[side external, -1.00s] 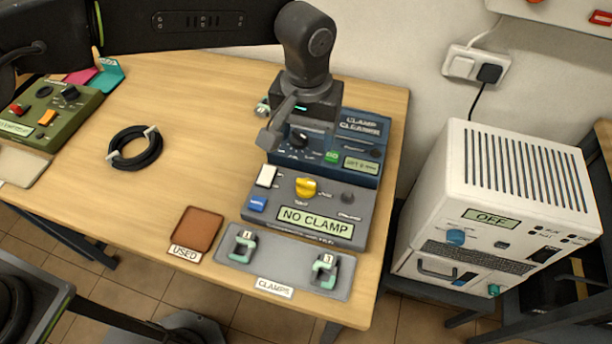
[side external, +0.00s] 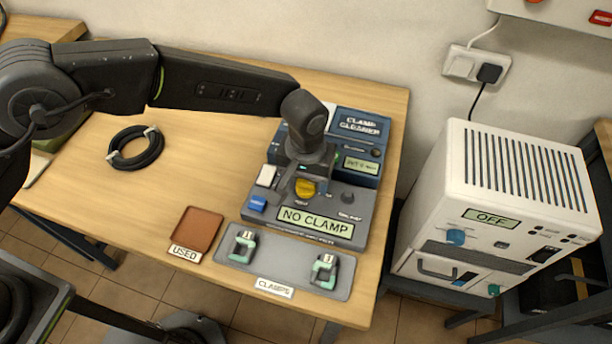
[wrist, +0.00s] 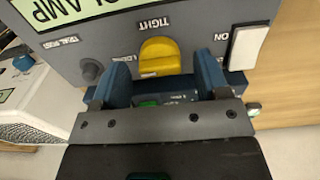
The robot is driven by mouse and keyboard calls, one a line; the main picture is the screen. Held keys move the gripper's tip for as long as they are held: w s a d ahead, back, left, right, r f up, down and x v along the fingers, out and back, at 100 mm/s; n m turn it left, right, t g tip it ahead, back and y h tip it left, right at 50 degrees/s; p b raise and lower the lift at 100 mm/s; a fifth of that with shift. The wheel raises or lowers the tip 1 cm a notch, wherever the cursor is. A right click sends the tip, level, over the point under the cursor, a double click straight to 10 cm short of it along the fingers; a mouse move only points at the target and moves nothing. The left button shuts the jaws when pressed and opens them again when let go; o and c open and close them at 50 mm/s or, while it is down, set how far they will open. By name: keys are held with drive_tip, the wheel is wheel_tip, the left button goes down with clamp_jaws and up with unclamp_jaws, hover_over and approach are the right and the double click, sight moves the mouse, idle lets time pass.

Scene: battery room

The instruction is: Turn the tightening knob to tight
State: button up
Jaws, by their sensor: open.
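The yellow tightening knob (side external: 306,188) sits on the grey clamp unit (side external: 350,212), whose display reads NO CLAMP. In the wrist view the knob (wrist: 166,56) shows between my fingers, with TIGHT printed beyond it and a LOOSE label to its left. Its exact pointing direction is hard to tell. My gripper (wrist: 164,66) is open, one finger on each side of the knob with gaps visible. In the side view my gripper (side external: 297,183) is over the unit and partly hides the knob.
A white switch (side external: 266,175) and blue button (side external: 257,203) flank the knob on the left. The blue clamp cleaner (side external: 362,125) stands behind. Two clamps lie on a grey tray (side external: 282,262) in front, beside the brown USED pad (side external: 198,229). A black cable coil (side external: 135,148) lies left.

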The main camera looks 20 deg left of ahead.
drive_tip(key=c, duration=0.9)
drive_tip(key=shift+c, duration=0.2)
drive_tip(key=shift+m, duration=0.3)
drive_tip(key=m, duration=0.8)
drive_tip(key=shift+m, duration=0.4)
drive_tip(key=m, duration=0.4)
drive_tip(key=shift+m, duration=2.2)
